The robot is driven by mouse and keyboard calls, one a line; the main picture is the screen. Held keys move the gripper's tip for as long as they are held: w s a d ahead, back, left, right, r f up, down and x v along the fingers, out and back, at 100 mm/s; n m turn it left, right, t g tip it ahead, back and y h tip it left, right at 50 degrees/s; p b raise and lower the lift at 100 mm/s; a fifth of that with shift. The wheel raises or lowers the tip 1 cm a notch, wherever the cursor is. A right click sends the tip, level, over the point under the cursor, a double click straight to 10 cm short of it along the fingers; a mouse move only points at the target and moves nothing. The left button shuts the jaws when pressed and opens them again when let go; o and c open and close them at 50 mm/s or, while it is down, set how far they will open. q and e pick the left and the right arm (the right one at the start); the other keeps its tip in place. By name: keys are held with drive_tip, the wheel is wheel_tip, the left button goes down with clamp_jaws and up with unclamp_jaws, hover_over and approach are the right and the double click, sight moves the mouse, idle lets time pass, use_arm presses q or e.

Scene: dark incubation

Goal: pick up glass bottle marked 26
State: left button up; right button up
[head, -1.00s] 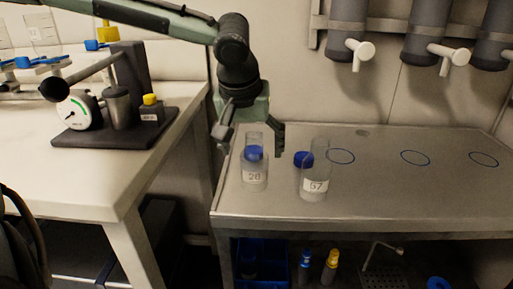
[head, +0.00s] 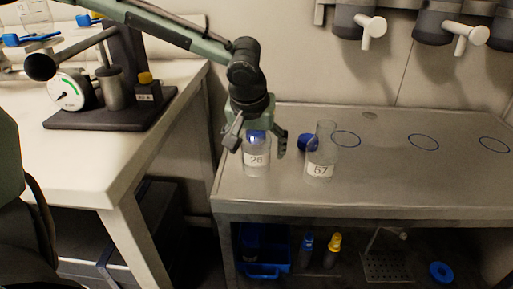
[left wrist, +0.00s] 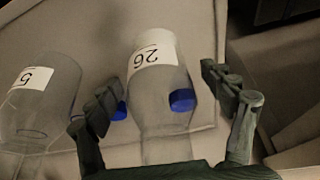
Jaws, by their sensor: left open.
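In the left wrist view bottle 26 (left wrist: 150,85) lies between the fingers. My right gripper is not in view.
A second clear bottle, marked 57 (head: 321,160), stands close to the right, with a blue cap (head: 308,142) beside it. The metal bench (head: 400,185) is clear farther right, with blue rings marked on it. A white table (head: 100,165) stands left across a gap.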

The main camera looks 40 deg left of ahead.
use_arm(q)
drive_tip(key=shift+c, duration=0.5)
drive_tip(key=c, duration=1.3)
drive_tip(key=shift+r, duration=0.1)
